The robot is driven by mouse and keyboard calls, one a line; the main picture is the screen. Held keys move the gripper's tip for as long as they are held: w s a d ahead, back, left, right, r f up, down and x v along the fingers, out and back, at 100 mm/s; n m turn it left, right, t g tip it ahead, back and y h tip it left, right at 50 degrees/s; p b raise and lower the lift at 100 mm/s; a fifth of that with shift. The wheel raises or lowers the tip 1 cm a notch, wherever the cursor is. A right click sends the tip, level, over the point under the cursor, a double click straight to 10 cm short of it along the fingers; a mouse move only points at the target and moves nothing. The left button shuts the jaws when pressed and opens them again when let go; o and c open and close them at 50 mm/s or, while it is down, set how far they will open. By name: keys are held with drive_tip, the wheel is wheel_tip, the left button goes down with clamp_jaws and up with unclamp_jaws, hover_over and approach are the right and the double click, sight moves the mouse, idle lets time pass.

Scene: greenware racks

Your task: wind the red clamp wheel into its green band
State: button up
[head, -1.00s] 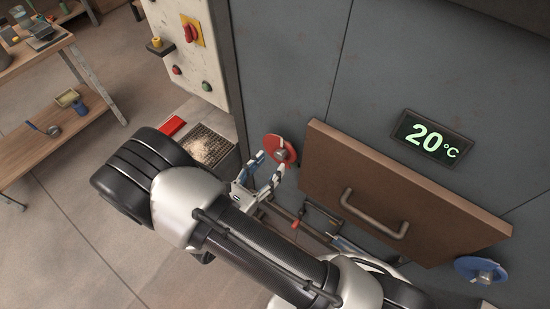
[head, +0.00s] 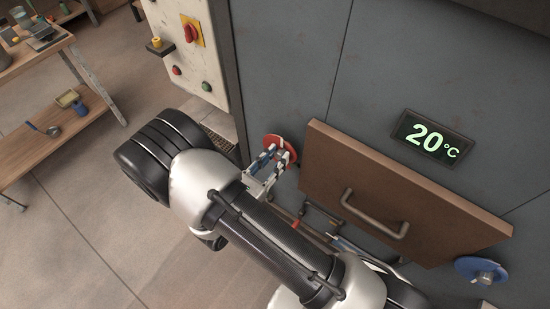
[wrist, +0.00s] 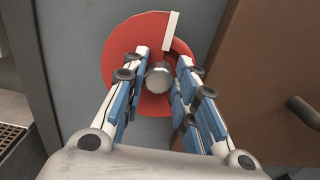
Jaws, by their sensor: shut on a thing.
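The red clamp wheel (head: 270,140) is on the grey kiln front, left of the brown door. In the wrist view the red wheel (wrist: 125,42) is a flat disc with a round grey hub (wrist: 159,79). A white bar mark (wrist: 171,31) lies at its upper right, beside a dark slot. My gripper (wrist: 163,66) reaches over the wheel, its blue-padded fingers shut on the hub from either side. In the head view my gripper (head: 277,158) covers much of the wheel. I see no green band in either view; part of the wheel is hidden by the fingers.
The brown door (head: 400,190) with its bar handle (head: 375,217) stands close to the right of the wheel. A blue wheel (head: 480,270) is at the door's lower right. A control panel (head: 190,50) is at upper left. Pipes run below the door.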

drive_tip(key=c, duration=0.4)
drive_tip(key=shift+m+b, duration=0.3)
drive_tip(key=shift+m, duration=0.1)
drive_tip(key=m+b, duration=0.2)
drive_tip(key=m, duration=0.1)
drive_tip(key=shift+d+f, duration=0.1)
drive_tip(key=shift+f, duration=0.05)
drive_tip(key=m+b, duration=0.4)
drive_tip(key=shift+s+f+m, duration=0.1)
drive_tip(key=shift+s+m, duration=0.05)
drive_tip(key=shift+m, duration=0.15)
drive_tip(key=m+b, duration=0.8)
drive_tip(key=b, duration=0.1)
drive_tip(key=shift+d+f, duration=0.1)
drive_tip(key=shift+d, duration=0.05)
drive_tip(key=shift+m+b, duration=0.3)
